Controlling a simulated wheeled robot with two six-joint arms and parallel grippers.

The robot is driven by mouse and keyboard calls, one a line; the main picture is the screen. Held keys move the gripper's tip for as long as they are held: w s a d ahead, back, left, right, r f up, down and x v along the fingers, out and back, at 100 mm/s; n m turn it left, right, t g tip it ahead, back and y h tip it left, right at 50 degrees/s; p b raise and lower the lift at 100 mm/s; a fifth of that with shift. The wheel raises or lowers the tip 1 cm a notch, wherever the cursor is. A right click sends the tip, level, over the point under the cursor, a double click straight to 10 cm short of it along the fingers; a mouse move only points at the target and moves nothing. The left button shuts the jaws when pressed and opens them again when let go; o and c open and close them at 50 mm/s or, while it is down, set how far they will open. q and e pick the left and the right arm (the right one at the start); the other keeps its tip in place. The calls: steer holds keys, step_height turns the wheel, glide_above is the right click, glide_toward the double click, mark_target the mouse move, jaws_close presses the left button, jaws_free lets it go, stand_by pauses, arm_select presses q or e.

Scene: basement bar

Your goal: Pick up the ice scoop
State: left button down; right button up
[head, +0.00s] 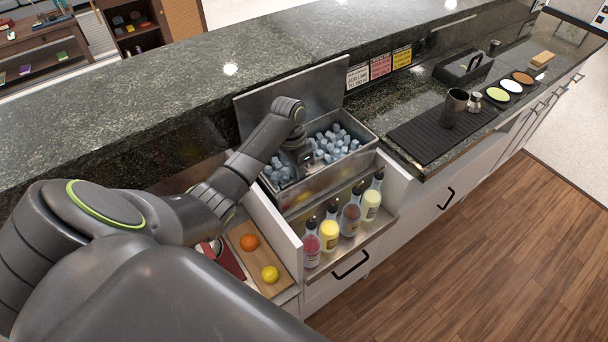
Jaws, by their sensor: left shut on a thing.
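My left gripper (302,166) reaches down into the open steel ice bin (334,178), among the ice cubes (336,142). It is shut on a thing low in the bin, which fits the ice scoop. The scoop's own shape is hidden by the gripper and arm, so I cannot make out its bowl or handle. The bin's lid (290,98) stands raised at the back. My right gripper is not in view.
Several bottles (330,234) stand in a rail in front of the bin. A cutting board (262,262) with an orange (249,242) and a lemon (270,274) lies to the left.

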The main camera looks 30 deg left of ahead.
arm_select(q)
steer(key=shift+r, duration=0.55)
step_height(320, 180, up, 3)
steer(key=shift+w+r+b, duration=0.1)
steer(key=shift+r+b, duration=0.05)
steer(key=shift+b, duration=0.2)
step_height(320, 180, up, 5)
steer(key=shift+f+p, duration=0.1)
steer(key=shift+p, duration=1.05)
steer(key=shift+r+p, duration=0.45)
steer(key=shift+f, duration=0.15)
